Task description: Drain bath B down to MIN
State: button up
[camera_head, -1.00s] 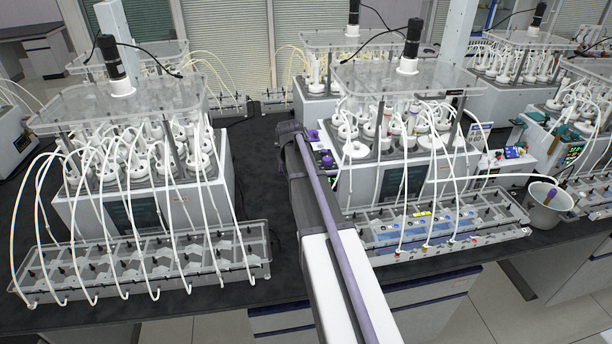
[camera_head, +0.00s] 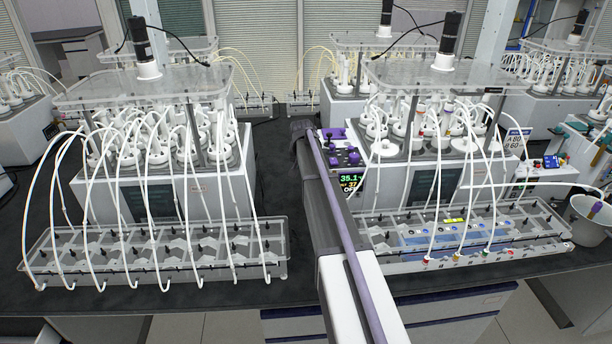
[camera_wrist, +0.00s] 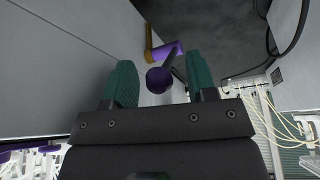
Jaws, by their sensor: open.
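My gripper (camera_wrist: 159,64) is open in the wrist view, its two green-padded fingers on either side of a purple ball knob (camera_wrist: 158,80). The knob is on a dark stem. Just beyond it are a purple elbow piece (camera_wrist: 166,50) and a brass-coloured fitting (camera_wrist: 149,44) by a grey wall. I cannot tell whether a pad touches the knob. The right bath (camera_head: 390,188) has a purple-knobbed control unit (camera_head: 343,155) with a lit display (camera_head: 350,186) reading about 35.1. No bath letter is readable.
The left bath (camera_head: 90,200) has a clear rack (camera_head: 160,262) with white tubes before it. Another rack (camera_head: 455,235) stands before the right bath. A grey bucket (camera_head: 588,222) stands at far right, and a sign (camera_head: 516,143) reads about "A 80, B 60". Dark cables hang in the wrist view.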

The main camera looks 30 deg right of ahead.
grip_shut()
dwell(0.5)
